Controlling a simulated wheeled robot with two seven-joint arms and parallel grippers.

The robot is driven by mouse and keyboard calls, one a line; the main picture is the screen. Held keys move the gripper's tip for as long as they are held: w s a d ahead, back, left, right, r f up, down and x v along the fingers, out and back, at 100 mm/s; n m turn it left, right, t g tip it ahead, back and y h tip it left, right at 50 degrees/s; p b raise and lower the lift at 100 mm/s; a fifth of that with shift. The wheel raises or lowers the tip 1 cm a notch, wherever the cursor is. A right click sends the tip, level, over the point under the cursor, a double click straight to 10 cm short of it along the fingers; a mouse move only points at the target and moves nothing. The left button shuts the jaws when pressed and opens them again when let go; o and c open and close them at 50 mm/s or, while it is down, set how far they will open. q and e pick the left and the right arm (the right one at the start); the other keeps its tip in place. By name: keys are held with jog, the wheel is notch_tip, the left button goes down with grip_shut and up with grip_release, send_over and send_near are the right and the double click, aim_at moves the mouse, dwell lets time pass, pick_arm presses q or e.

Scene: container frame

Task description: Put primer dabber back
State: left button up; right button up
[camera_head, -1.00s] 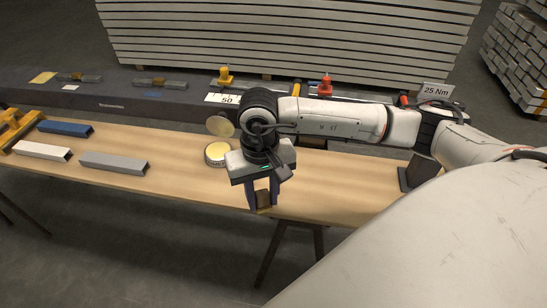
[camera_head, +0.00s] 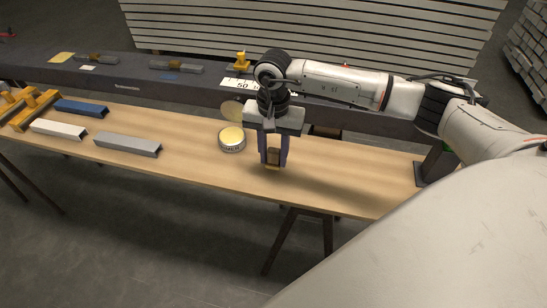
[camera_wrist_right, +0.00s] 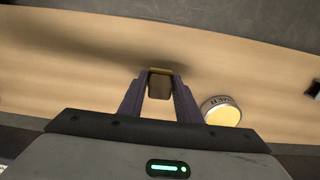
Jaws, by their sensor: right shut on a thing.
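My right gripper (camera_head: 273,160) points down over the wooden bench. It is shut on the primer dabber (camera_head: 273,155), a small brown block with a yellowish end. The dabber also shows between the fingers in the right wrist view (camera_wrist_right: 160,87). An open round primer tin (camera_head: 232,140) with a pale yellow top stands on the bench left of the gripper, apart from it. In the right wrist view the tin (camera_wrist_right: 221,110) is right of the fingers. A round pale lid (camera_head: 232,111) shows just behind the tin, partly hidden by my arm. My left gripper is not in view.
Blue (camera_head: 82,108), white (camera_head: 59,129) and grey (camera_head: 128,145) bars lie on the bench's left, beside a yellow stand (camera_head: 33,108). A dark beam (camera_head: 120,80) runs along the back. Bare bench (camera_head: 355,180) lies right of the gripper.

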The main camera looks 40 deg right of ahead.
jog(key=shift+f, duration=0.95)
jog(key=o, duration=1)
jog(key=shift+f, duration=0.1)
